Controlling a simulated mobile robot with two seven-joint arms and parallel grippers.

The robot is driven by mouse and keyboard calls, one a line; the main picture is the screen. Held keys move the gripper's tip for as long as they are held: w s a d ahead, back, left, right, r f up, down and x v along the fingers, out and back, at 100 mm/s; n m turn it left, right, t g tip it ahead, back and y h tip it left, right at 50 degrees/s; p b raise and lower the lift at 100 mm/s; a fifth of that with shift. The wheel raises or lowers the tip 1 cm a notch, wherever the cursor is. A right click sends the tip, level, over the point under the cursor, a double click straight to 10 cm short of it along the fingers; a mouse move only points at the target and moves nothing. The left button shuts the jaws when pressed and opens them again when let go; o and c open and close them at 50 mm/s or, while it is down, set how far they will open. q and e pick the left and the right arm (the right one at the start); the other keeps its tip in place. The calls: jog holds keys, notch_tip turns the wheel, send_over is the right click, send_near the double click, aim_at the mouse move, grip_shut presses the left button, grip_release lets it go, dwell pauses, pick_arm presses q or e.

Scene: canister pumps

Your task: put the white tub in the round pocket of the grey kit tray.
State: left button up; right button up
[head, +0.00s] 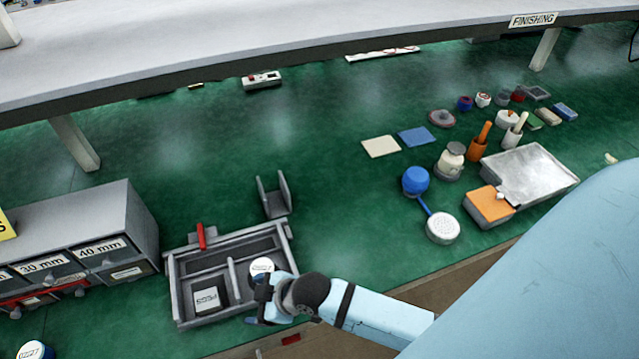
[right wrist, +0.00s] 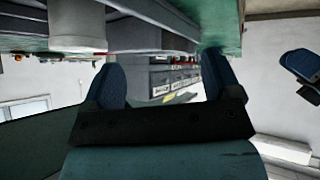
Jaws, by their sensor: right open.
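The grey kit tray (head: 178,290) stands on the green bench at the lower middle of the head view. The white tub (head: 262,266) shows its labelled round lid in the tray's right part; my gripper hides its near side. I cannot tell whether it sits fully in the round pocket, which is hidden. My right gripper (head: 258,304) is at the tray's near right corner, just in front of the tub. In the right wrist view its jaws (right wrist: 160,80) are open with nothing between them. A pale cylinder, probably the tub (right wrist: 78,25), shows beyond one finger. My left gripper is out of view.
A drawer cabinet (head: 100,235) stands left, a grey bracket (head: 274,197) behind the tray. A similar white lid (head: 35,350) shows bottom left. Bench behind the tray is mostly clear; many items stand right.

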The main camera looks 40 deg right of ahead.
jog(key=s+d+f+m+t+h, duration=0.2)
jog(key=s+d+m+t, duration=0.1)
jog(key=s+d+m, duration=0.4)
jog(key=s+d, duration=0.1)
jog(key=d, duration=0.2)
jog(key=shift+s+f+t+h, duration=0.2)
jog(key=shift+f+t+h, duration=0.1)
jog(key=shift+f+h, duration=0.1)
